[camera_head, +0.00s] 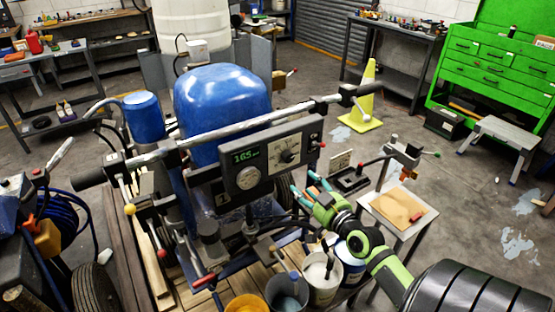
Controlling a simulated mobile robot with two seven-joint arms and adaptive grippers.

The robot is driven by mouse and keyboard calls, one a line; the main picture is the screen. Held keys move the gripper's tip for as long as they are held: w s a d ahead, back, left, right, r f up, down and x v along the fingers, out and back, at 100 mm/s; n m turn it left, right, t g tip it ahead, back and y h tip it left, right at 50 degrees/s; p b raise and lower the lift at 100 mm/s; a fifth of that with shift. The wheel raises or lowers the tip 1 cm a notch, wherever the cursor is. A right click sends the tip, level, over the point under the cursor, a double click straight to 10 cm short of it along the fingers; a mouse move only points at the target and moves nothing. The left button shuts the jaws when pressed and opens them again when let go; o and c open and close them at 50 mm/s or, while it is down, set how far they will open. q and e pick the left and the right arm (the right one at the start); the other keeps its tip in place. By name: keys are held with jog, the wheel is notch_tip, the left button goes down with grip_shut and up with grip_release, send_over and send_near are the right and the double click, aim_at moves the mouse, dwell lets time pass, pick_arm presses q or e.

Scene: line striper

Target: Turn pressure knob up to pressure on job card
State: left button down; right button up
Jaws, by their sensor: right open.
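The pressure knob (288,156) sits on a pale dial plate on the right half of the dark control panel (268,176). A green digital display (246,155) on the panel appears to read 165, with a round gauge (248,179) below it. My right gripper (302,182), green with teal fingers, is open and empty, just below and right of the panel, apart from the knob. My left gripper is out of view.
The handlebar (230,128) crosses above the panel. Several buckets, one a white bucket (322,278), stand below my right arm. A small table (425,218) with a tan sheet stands right of it. The blue striper tank (220,105) is behind the panel. Floor at right is mostly clear.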

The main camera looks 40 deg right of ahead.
jog(key=t, duration=0.1)
send_near(290, 159)
jog(key=w, duration=0.3)
jog(key=w+d+p, duration=0.1)
jog(key=w, duration=0.1)
jog(key=shift+r, duration=0.25)
jog(key=w, duration=0.3)
jog(key=shift+w+d+f+p, duration=0.1)
jog(key=shift+w+f+p, duration=0.1)
jog(key=shift+p, duration=0.1)
jog(key=shift+w, duration=0.2)
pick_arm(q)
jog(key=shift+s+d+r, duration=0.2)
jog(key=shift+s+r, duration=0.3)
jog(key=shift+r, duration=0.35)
pick_arm(e)
grip_shut()
